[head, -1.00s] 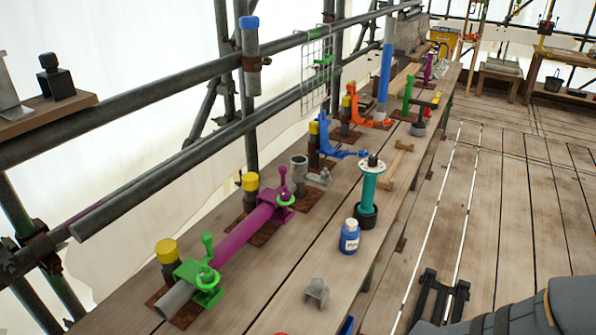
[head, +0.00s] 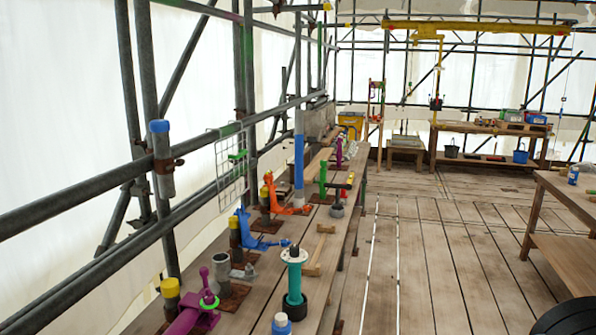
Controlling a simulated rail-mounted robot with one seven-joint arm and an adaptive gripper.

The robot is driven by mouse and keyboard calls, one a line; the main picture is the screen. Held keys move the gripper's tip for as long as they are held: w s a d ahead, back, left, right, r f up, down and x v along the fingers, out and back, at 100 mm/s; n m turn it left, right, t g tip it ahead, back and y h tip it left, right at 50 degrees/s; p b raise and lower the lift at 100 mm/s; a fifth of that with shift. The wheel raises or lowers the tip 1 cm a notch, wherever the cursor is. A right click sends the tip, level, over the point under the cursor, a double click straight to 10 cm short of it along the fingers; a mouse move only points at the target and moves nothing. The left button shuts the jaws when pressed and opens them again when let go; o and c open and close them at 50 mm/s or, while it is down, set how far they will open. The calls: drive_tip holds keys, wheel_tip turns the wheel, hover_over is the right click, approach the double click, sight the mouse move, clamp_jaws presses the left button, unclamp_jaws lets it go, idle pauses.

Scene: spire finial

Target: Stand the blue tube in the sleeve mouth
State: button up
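A tall upright tube with a blue band (head: 299,160) and pale grey ends stands towards the far end of the long plank bench; it looks like the blue tube. A short grey open-topped sleeve (head: 221,270) stands upright on the bench at the lower left, beside a yellow-capped post. Its mouth faces up and looks empty, though it is small in view. I cannot tell for certain that this is the task's sleeve. My gripper is not in view.
A teal flanged post (head: 294,275) and blue bottle (head: 281,325) stand on the near bench. Blue (head: 255,232) and orange (head: 277,200) brackets lie beyond the sleeve. Scaffold rails (head: 90,190) run along the left. The plank floor (head: 440,260) at centre right is clear.

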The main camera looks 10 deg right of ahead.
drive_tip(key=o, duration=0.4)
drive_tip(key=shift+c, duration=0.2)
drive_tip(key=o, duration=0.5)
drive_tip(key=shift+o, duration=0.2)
